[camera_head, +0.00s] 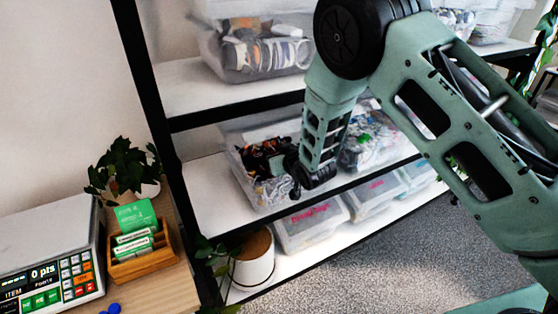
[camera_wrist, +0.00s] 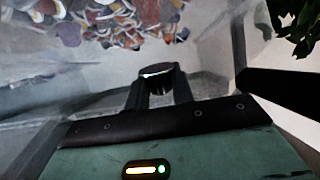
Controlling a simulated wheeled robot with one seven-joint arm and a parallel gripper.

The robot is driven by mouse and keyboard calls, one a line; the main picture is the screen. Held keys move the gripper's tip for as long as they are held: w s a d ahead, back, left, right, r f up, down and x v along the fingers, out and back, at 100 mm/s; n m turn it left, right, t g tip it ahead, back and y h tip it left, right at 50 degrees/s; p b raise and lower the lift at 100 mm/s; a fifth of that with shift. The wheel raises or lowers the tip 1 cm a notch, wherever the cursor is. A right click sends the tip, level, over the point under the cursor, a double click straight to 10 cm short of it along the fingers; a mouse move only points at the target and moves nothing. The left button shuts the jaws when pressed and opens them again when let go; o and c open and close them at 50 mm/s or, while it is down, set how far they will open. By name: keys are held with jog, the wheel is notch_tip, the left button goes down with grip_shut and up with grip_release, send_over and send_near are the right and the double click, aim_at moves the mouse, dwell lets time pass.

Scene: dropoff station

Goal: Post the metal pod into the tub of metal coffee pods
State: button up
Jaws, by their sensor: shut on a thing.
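My gripper (camera_wrist: 160,84) is shut on a small dark, shiny pod (camera_wrist: 157,70), held at the fingertips in the wrist view. A clear plastic tub (camera_wrist: 205,60) lies beyond it, with a heap of small coloured pieces (camera_wrist: 115,18) at the top of the picture. The pod appears apart from the heap. In the head view my gripper (camera_head: 297,186) is at the front of a clear tub (camera_head: 240,176) on the middle shelf, which it partly hides. The pod cannot be made out there. I cannot tell whether the pod is above or in front of the tub's opening.
Another filled tub (camera_head: 375,143) stands to the right on the middle shelf, and one (camera_head: 262,55) above. Lidded boxes (camera_head: 312,222) sit below. A black shelf post (camera_head: 165,130) stands at the left. A scale (camera_head: 45,265) and wooden card box (camera_head: 140,262) are at the lower left.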

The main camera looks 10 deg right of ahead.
jog(key=o, duration=1)
jog(key=shift+s, duration=0.1)
jog(key=b+v, duration=0.4)
jog(key=v, duration=1.3)
jog(key=shift+s+r, duration=0.1)
jog(key=shift+s, duration=0.05)
jog(key=s+r+n+g+h, duration=0.1)
jog(key=s+g, duration=0.3)
jog(key=s, duration=0.5)
jog(key=s+a+r+n+g+h, duration=0.1)
jog(key=s+g, duration=0.3)
jog(key=s, duration=0.5)
jog(key=s+r+n+g+h, duration=0.1)
jog(key=s+g, duration=0.3)
jog(key=s, duration=0.6)
jog(key=shift+s+a+r+n, duration=0.1)
jog(key=shift+a+r+n, duration=0.3)
jog(key=shift+r+n, duration=0.15)
